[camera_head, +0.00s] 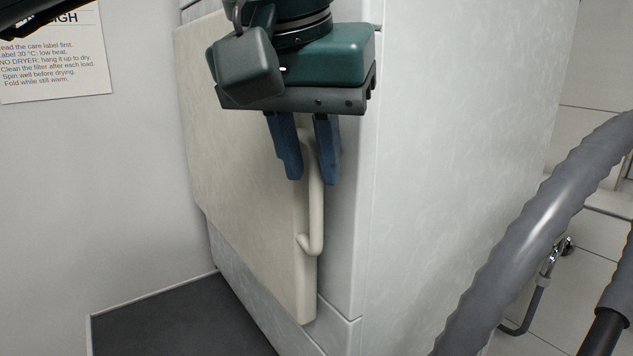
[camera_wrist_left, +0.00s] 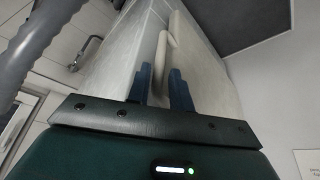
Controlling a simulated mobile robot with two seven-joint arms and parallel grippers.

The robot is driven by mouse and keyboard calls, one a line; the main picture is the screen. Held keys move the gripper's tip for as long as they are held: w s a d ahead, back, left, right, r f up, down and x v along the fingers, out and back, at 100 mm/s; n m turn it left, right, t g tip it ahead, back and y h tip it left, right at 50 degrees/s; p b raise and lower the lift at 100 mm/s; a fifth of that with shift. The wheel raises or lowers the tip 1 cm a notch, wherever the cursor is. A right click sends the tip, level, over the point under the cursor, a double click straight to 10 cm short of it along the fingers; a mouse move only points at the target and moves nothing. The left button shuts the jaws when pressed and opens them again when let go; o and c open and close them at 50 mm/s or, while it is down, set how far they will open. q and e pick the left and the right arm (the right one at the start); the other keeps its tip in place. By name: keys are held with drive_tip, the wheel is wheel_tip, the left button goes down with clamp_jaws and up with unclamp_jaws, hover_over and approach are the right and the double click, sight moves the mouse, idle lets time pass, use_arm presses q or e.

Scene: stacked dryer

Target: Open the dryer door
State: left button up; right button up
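The dryer door (camera_head: 245,180) is a cream panel on the front of a tall pale cabinet; it looks shut. A cream bar handle (camera_head: 317,222) stands off the door near its right edge. My left gripper (camera_head: 310,179) hangs over the handle's upper part, its two blue fingers apart on either side of the bar. In the left wrist view the handle (camera_wrist_left: 161,48) also shows between the spread fingertips (camera_wrist_left: 161,69). I see gaps beside the bar and cannot tell if either finger touches it. The handle's top end is partly hidden by the gripper. My right gripper is not in view.
A thick grey ribbed hose (camera_head: 545,235) crosses the right side, also in the left wrist view (camera_wrist_left: 30,45). The cabinet's pale side wall (camera_head: 455,150) is right of the door. A paper notice (camera_head: 52,55) hangs on the left wall.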

use_arm(q)
drive_tip(key=shift+x, duration=1.9)
drive_tip(key=shift+c, duration=0.4)
clamp_jaws()
